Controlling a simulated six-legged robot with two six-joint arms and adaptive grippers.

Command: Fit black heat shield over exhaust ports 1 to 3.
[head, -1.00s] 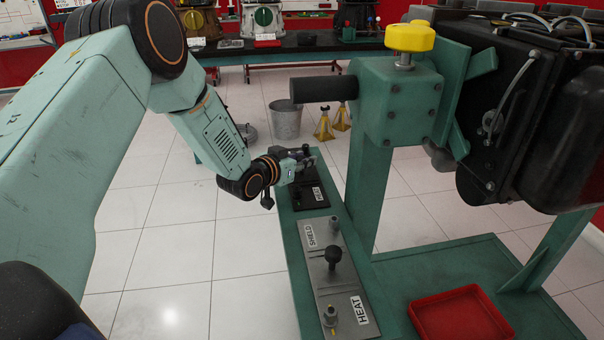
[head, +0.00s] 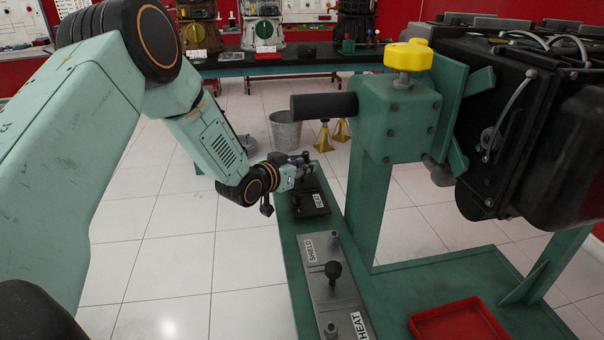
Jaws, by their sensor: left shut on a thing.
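The black heat shield (head: 314,205) with a HEAT label is at the far end of the long green shelf (head: 291,248). My left gripper (head: 303,164) is shut on the shield at its far part; the fingers hide the grip. I cannot tell whether the shield rests on the shelf or is just above it. The dark engine (head: 530,130) is on the green stand at the right, apart from the shield. I cannot make out exhaust ports 1 to 3. My right gripper is not in view.
A grey plate (head: 342,297) labelled SHIELD and HEAT, with a black knob, lies nearer on the shelf. The stand's green post (head: 362,205) and black handle (head: 322,106) are close right of my gripper. A red tray (head: 420,325) is at the lower right.

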